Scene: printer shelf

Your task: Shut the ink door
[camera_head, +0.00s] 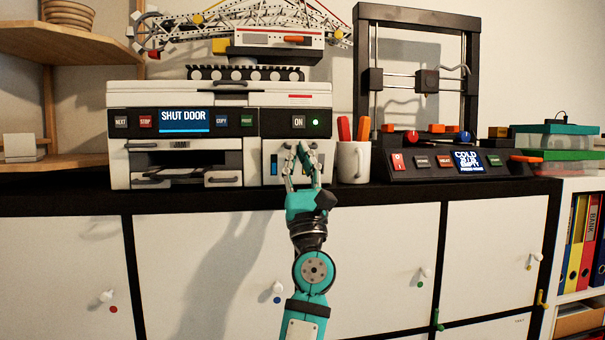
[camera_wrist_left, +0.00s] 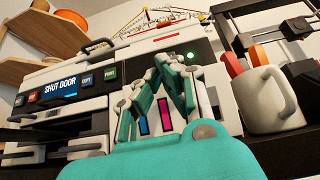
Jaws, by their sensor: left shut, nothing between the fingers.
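The white printer (camera_head: 222,100) stands on the cabinet top, and its display (camera_head: 184,121) reads "SHUT DOOR". The ink door (camera_head: 271,175) is the white panel at the printer's lower right, under the "ON" button. Coloured ink strips show there, blue and magenta in the left wrist view (camera_wrist_left: 165,115). My left gripper (camera_head: 303,150) is shut and empty, with its fingers in front of the door's right part. In the left wrist view its fingertips (camera_wrist_left: 172,62) meet just below the green light. The fingers hide part of the door, and I cannot tell how far it stands open.
A white mug (camera_head: 353,163) with orange-handled items stands close to the right of my left gripper. A black 3D printer (camera_head: 450,165) is further right. A model crane (camera_head: 240,25) sits on top of the printer. The space in front of the cabinet doors is free.

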